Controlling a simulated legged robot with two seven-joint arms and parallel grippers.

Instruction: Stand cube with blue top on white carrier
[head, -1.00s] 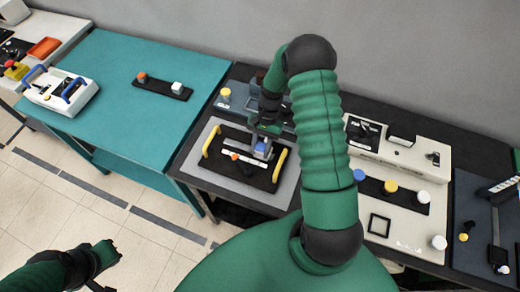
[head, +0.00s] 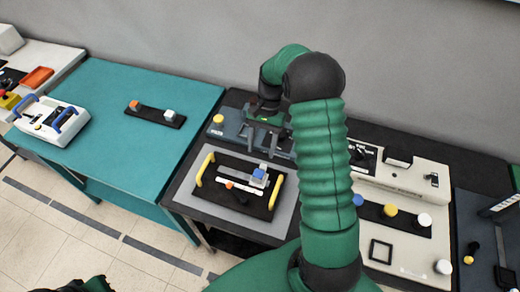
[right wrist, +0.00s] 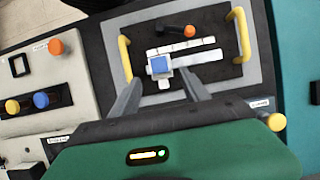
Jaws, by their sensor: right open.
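The small cube with a blue top (head: 259,174) stands on the black board (head: 215,198) with yellow handles, by its white strips. In the right wrist view the blue-topped cube (right wrist: 160,64) shows between the fingertips. My right gripper (head: 262,142) is open and empty, raised behind the cube and apart from it. A white carrier-like box (head: 42,122) with blue handles stands on the teal table at the left. Only a bit of my left arm shows at the bottom left edge; its fingers cannot be made out.
The orange knob (head: 229,186) sits by the cube on the board. A dark strip (head: 150,117) with an orange peg and a white cube lies on the teal table (head: 110,85). A beige panel (head: 405,245) with knobs stands at right. The teal table is otherwise mostly clear.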

